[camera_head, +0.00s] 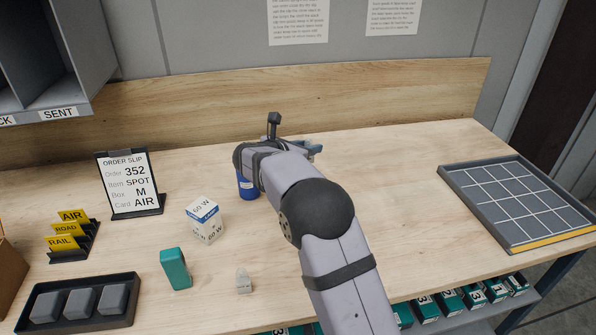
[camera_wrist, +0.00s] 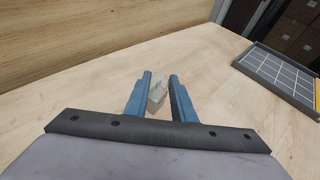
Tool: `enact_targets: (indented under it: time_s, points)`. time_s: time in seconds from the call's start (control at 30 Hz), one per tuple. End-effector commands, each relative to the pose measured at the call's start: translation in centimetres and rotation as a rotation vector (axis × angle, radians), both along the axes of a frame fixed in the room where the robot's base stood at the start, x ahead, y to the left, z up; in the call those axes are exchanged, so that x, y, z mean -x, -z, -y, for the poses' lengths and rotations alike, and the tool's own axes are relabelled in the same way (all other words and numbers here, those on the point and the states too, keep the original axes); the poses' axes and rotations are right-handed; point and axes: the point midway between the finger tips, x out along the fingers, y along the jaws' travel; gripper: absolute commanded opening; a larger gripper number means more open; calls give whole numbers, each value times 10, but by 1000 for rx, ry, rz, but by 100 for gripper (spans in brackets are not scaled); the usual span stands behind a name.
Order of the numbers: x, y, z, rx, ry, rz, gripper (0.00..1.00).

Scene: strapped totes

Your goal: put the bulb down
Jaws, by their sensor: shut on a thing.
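My gripper (camera_wrist: 160,78) is shut on a small pale grey bulb (camera_wrist: 157,95), which shows between the two blue fingers in the wrist view. In the head view, the blue fingers of my gripper (camera_head: 314,147) show just beyond my arm, over the back middle of the wooden table (camera_head: 400,210). My arm hides the held bulb there. Whether the bulb touches the table is hard to tell. Another small pale grey piece (camera_head: 243,281) stands near the front of the table.
A blue cup (camera_head: 247,187) stands close beside my wrist. A white bulb box (camera_head: 205,222), a teal box (camera_head: 175,268), an order slip stand (camera_head: 130,183) and a dark tray (camera_head: 42,311) are on the left. A gridded tray (camera_head: 515,200) lies right; the table before it is clear.

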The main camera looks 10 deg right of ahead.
Motion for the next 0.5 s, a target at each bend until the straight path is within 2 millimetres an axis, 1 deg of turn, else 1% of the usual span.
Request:
enact_targets:
  time_s: [0.03,0.1,0.23,0.3,0.37,0.5]
  points:
    - [-2,-5,-12,1,-35,0,1]
    - [-6,-6,-30,5,-88,-2,1]
    - [-10,-5,-58,5,-172,-6,1]
    - [-11,-4,-68,6,-202,-8,1]
    - [-12,-3,-73,6,-218,-9,1]
    - [-12,1,-76,6,-227,-10,1]
